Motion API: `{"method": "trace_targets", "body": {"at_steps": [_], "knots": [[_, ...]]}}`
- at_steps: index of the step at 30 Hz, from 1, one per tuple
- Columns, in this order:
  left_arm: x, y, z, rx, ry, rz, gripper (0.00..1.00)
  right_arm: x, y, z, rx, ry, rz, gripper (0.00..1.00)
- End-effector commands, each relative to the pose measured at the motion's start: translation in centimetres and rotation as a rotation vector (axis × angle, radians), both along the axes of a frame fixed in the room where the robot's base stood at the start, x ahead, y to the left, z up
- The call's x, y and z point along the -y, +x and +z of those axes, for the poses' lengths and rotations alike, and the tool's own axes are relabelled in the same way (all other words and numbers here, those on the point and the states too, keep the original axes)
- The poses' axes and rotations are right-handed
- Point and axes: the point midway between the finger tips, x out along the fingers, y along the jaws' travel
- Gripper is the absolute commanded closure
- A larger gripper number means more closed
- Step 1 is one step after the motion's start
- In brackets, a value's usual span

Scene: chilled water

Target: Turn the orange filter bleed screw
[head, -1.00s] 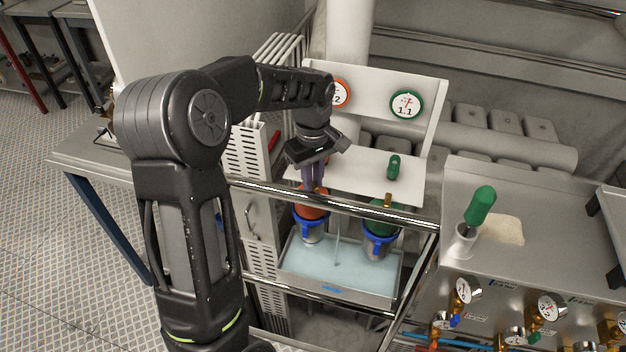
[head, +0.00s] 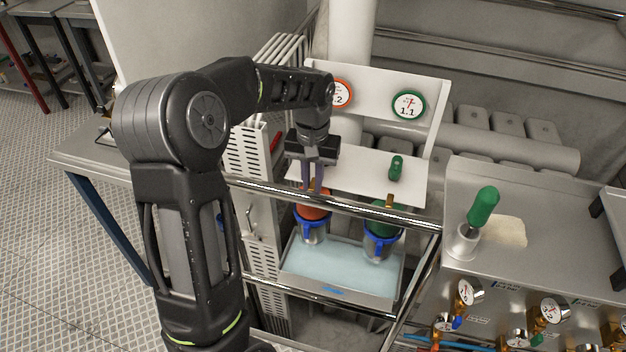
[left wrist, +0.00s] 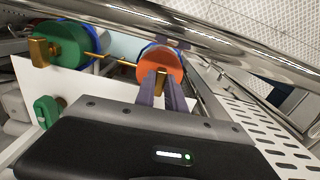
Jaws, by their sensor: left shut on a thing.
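The orange filter (head: 313,207) hangs behind the steel rail, with a blue collar and a clear bowl below it. Its brass bleed screw (left wrist: 161,80) sits on top of the orange head, which also shows in the left wrist view (left wrist: 160,62). My left gripper (head: 313,187) points down from above, its fingers shut on the brass screw; the fingers also show in the left wrist view (left wrist: 162,85). The fingers hide part of the screw. My right gripper is not in view.
A green filter (head: 381,215) with its own brass screw stands to the right. A steel rail (head: 340,205) crosses close in front of both filters. A tray (head: 338,284) lies below. A green handle (head: 396,167) is on the white panel.

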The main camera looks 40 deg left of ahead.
Motion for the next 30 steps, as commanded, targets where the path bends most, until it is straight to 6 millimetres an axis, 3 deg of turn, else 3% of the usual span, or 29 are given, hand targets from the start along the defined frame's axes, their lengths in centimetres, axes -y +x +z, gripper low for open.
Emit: {"method": "trace_targets", "body": {"at_steps": [18, 19, 26, 30], "knots": [[-0.08, 0.07, 0.12, 0.002, 0.002, -0.06, 1.0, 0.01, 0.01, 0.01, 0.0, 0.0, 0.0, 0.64], [-0.08, 0.07, 0.12, 0.002, 0.002, -0.06, 0.83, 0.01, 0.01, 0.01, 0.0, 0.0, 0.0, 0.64], [-0.05, 0.04, 0.06, 0.002, 0.001, -0.058, 0.64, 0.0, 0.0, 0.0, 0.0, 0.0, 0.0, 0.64], [-0.04, 0.02, 0.04, 0.001, 0.0, -0.058, 0.64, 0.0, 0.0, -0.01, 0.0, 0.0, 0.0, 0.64]]}}
